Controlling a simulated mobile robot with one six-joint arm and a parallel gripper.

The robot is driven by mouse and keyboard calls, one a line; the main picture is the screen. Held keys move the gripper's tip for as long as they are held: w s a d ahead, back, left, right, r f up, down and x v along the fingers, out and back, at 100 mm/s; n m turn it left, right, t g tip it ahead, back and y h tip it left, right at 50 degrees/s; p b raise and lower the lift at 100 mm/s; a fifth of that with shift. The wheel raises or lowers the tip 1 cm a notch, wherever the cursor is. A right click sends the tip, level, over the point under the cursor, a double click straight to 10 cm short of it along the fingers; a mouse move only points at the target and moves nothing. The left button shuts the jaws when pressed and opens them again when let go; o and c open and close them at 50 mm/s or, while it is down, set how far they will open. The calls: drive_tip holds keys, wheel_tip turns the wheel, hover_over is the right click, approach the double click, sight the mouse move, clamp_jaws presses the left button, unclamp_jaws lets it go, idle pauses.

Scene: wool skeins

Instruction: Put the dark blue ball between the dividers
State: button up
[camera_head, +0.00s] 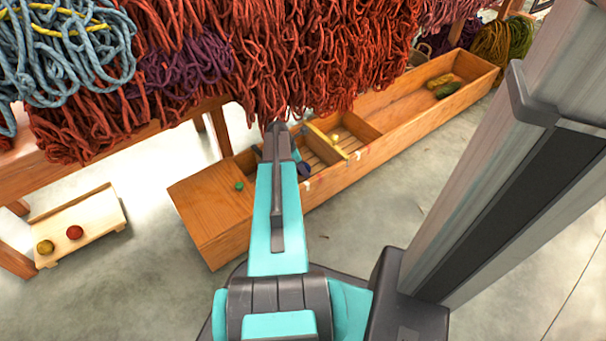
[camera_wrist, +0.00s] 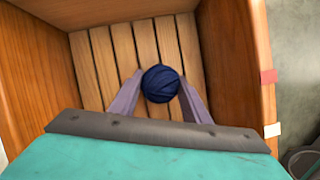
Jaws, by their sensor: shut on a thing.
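The dark blue ball (camera_wrist: 160,84) is a wound wool ball between the two fingers of my gripper (camera_wrist: 161,88), which is shut on it. In the wrist view the ball is over a slatted floor (camera_wrist: 98,62), inside a compartment with wooden walls on both sides. I cannot tell whether it touches the slats. In the head view a dark blue part of the ball (camera_head: 304,170) shows just right of my arm, within the long wooden trough (camera_head: 222,246). A divider (camera_head: 327,141) crosses the trough to the right. My arm hides the gripper there.
Red and white marks (camera_wrist: 268,76) sit on the rim. Hanging wool (camera_head: 300,60) overhangs the trough. A low wooden tray (camera_head: 95,210) stands left with two balls.

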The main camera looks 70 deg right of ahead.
drive_tip(key=shift+f+b, duration=0.5)
drive_tip(key=shift+f, duration=1.1)
drive_tip(key=o, duration=1.1)
drive_tip(key=shift+f, duration=0.1)
drive_tip(key=p+v, duration=0.5)
drive_tip(key=v, duration=0.7)
